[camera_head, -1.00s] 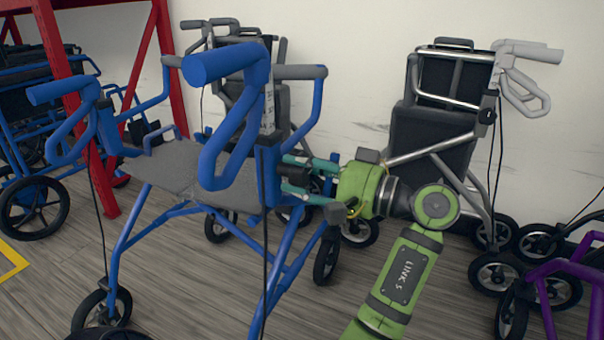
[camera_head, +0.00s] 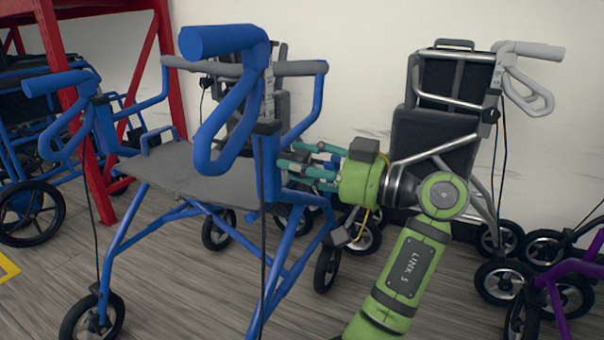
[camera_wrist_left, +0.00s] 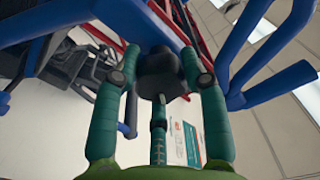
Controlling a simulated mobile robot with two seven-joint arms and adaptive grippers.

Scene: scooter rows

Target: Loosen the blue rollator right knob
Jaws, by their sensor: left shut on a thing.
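My left gripper (camera_head: 287,165) is at the nearer upright, just below that handle. In the left wrist view, its teal fingers (camera_wrist_left: 160,58) are shut on a black knob (camera_wrist_left: 160,78) set against the blue tube. One finger lies on each side of the knob, and a third comes from below. In the head view the knob is hidden behind the tube and the fingers. My right gripper is not in view.
A grey rollator (camera_head: 440,125) stands behind my arm by the wall. A purple frame (camera_head: 570,268) is at the lower right. A red rack post (camera_head: 75,130) and another blue rollator (camera_head: 25,150) are at the left. Bare floor lies below the blue rollator.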

